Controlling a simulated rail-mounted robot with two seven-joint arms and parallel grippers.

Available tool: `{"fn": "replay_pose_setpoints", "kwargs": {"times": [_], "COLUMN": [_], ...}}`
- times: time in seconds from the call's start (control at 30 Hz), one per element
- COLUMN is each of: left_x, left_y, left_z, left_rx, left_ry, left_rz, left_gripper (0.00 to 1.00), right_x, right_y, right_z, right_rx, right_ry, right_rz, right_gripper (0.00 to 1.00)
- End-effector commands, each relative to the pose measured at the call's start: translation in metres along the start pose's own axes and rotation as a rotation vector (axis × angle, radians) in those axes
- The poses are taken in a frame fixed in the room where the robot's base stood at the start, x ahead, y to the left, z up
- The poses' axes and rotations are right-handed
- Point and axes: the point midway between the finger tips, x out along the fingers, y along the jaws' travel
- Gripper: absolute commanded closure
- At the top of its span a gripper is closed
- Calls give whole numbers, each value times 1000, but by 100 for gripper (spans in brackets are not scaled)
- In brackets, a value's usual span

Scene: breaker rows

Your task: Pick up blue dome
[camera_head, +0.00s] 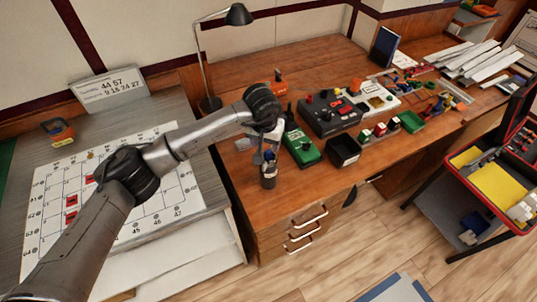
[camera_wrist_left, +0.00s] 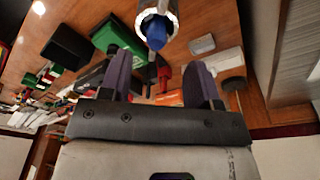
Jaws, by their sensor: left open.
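The blue dome (camera_head: 269,155) sits on top of a short dark and silver cylinder (camera_head: 268,174) standing near the front edge of the wooden desk. In the left wrist view the blue dome (camera_wrist_left: 155,31) shows inside a silver ring, just beyond my fingertips and roughly centred between them. My left gripper (camera_head: 268,143) is above the cylinder, pointing down. In the left wrist view its two purple fingers (camera_wrist_left: 160,68) are spread, with nothing gripped. I cannot tell whether a finger touches the dome. My right gripper is in neither view.
A green device (camera_head: 301,146) and a black open box (camera_head: 344,150) stand right of the cylinder. A black panel (camera_head: 332,113) with knobs is behind them. A lamp (camera_head: 205,60) stands at the back left. A white numbered grid board (camera_head: 105,215) lies left.

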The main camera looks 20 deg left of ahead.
Motion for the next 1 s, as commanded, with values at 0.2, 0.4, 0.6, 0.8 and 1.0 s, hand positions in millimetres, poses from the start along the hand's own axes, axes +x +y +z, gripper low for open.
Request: {"fn": "replay_pose_setpoints", "kwargs": {"times": [0.2,0.4,0.6,0.8,1.0], "left_x": [17,42,52,53,53], "left_y": [3,5,5,4,4], "left_z": [0,-1,-1,-1,-1], "left_rx": [-2,-2,-1,-1,-1], "left_ry": [-4,-2,0,1,1], "left_rz": [1,1,1,1,1], "left_gripper": [43,43,43,43,63], "right_x": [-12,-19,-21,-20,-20], "right_y": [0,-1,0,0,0], "right_z": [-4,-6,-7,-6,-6], "right_rx": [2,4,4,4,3], "right_ry": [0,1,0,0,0], "right_rz": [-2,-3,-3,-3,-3], "right_gripper": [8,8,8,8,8]}}
